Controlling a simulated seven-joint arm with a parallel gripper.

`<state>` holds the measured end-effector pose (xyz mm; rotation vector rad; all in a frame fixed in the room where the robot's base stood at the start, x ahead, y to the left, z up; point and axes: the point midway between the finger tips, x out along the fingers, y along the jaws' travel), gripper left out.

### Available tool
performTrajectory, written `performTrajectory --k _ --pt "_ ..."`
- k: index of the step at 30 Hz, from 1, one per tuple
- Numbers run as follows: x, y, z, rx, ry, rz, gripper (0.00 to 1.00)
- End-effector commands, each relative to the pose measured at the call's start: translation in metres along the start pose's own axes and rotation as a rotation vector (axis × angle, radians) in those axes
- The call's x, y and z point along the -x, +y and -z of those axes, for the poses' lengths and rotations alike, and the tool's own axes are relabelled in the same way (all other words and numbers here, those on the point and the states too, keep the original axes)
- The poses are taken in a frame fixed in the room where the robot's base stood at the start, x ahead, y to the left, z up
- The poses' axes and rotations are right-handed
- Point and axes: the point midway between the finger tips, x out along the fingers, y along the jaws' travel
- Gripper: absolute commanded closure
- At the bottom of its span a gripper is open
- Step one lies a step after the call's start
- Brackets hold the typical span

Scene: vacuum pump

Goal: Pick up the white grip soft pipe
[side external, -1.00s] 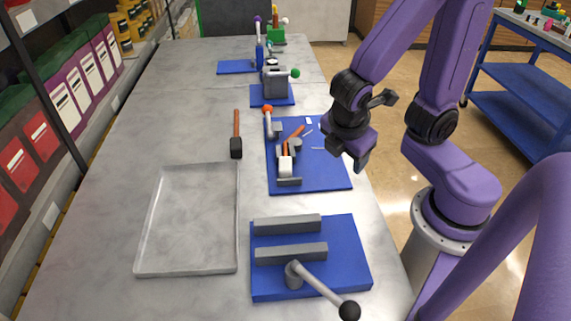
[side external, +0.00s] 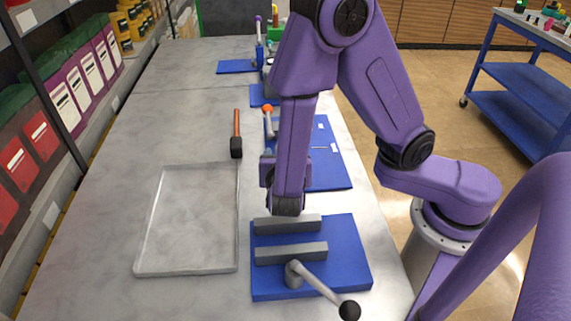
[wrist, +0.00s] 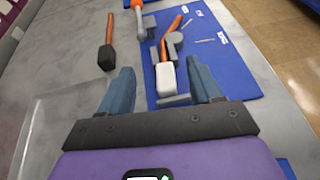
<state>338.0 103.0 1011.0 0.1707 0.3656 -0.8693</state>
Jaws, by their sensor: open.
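The soft pipe shows in the wrist view as a white grip (wrist: 166,77) with an orange-brown bent pipe (wrist: 171,30) running away from it. It lies on a blue board (wrist: 222,62), by grey blocks. My gripper (wrist: 160,80) is open and empty. Its two blue-grey fingers point toward the board, and the white grip shows between them and beyond their tips. In the side external view my gripper (side external: 286,205) hangs above the near end of that board, by the grey clamp bars. My arm hides the white grip and most of the pipe there.
A hammer (side external: 236,140) lies left of the board. An empty clear tray (side external: 146,222) lies at the left. A near blue board (side external: 345,250) carries grey bars and a black-knobbed lever (side external: 322,288). An orange-knobbed lever (wrist: 137,8) stands beside the pipe.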

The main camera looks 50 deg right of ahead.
Motion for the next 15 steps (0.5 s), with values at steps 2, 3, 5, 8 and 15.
performTrajectory --k 2,3,5,8,15 --pt "-0.004 -0.001 0.009 0.004 -0.002 0.003 0.36" --pt "-0.006 -0.001 0.013 0.003 -0.002 0.004 0.36" --pt "-0.009 -0.001 0.019 0.002 -0.001 0.004 0.36" --pt "-0.012 -0.001 0.029 0.001 -0.001 0.002 0.36" --pt "-0.017 -0.001 0.041 -0.002 0.002 0.002 0.36"
